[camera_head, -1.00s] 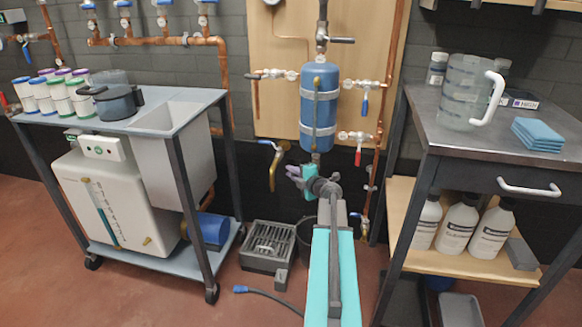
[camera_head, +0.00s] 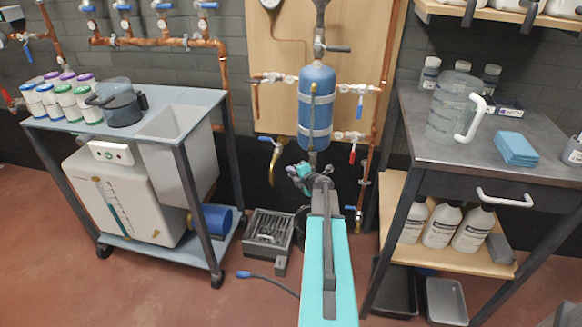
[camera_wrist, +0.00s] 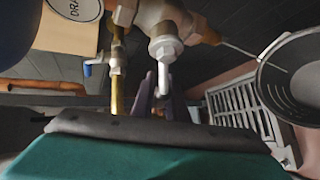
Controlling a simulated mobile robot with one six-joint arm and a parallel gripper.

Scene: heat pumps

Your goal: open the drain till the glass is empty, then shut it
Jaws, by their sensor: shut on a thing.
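A blue tank (camera_head: 317,108) with light straps hangs on the wooden board, a slim upright tube on its front; I cannot read a level in it. In the wrist view, a bronze drain valve (camera_wrist: 148,14) has a pale grey nut and lever (camera_wrist: 165,52), with a partly cut-off round tag (camera_wrist: 75,6) beside it. My gripper (camera_head: 301,176) is under the tank; its dark fingers (camera_wrist: 163,98) are shut around the lever's lower end. A thin pale line, perhaps water, runs from the valve's end toward a black bucket (camera_wrist: 290,85).
A grey grated box (camera_head: 268,235) stands on the floor left of my arm. A cart (camera_head: 85,125) with a white tank is at left. A metal-topped bench (camera_head: 470,140) with a clear jug (camera_head: 452,105) is at right. A brass tap (camera_head: 276,155) hangs left of the tank.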

